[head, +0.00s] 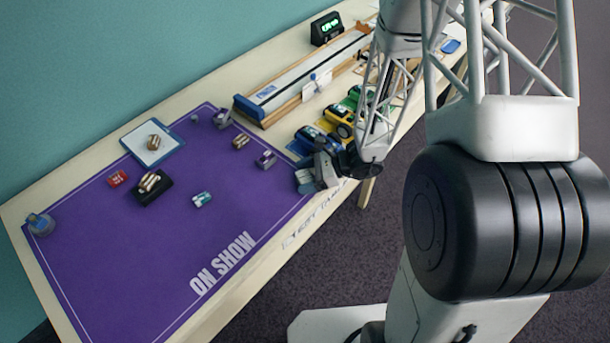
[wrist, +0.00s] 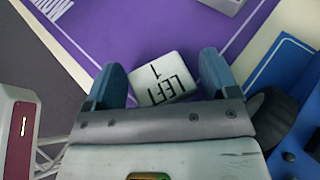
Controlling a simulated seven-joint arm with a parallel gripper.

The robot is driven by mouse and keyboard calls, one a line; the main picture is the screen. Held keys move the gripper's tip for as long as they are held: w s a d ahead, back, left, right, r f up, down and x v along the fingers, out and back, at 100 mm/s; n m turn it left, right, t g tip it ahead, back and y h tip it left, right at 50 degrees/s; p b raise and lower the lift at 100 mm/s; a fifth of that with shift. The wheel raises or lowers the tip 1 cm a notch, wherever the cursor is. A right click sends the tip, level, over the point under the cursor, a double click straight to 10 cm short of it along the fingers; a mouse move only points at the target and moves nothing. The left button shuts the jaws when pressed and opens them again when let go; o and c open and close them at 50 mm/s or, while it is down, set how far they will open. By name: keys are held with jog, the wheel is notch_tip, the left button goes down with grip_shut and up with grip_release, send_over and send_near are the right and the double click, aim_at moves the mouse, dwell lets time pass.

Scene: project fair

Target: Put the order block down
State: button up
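The order block is a small white block (wrist: 163,85) lettered "LEFT 1". In the wrist view it lies between my two fingertips, turned at an angle to them, over the purple mat (wrist: 140,45). My gripper (wrist: 162,82) looks open, its blue-grey fingers on either side of the block, with hardly any gap showing. In the head view my gripper (head: 315,176) is low at the right edge of the purple mat (head: 150,245) marked "ON SHOW". There the block is not clearly distinguishable from the fingers.
A blue car (head: 310,138) stands close beside my gripper, with yellow (head: 340,118) and green (head: 357,97) cars behind. Small pieces, including a purple one (head: 265,159), dot the mat. The mat's front part is clear.

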jog(key=shift+r, duration=0.15)
jog(key=v, duration=1.2)
dwell(0.4)
dwell(0.6)
jog(key=s+d+r+n+t+h, duration=0.1)
jog(key=s+r+n+h, duration=0.5)
jog(key=r, duration=0.9)
jog(key=s+d+r+n+t+h, duration=0.1)
jog(key=s+d+r+n+h, duration=0.1)
jog(key=s+r+n+h, duration=0.5)
jog(key=shift+s+d+r+n+t+h, duration=0.3)
jog(key=shift+s+r+n, duration=2.1)
jog(key=shift+s+r, duration=1.95)
jog(key=shift+w+r, duration=0.35)
jog(key=shift+w, duration=0.1)
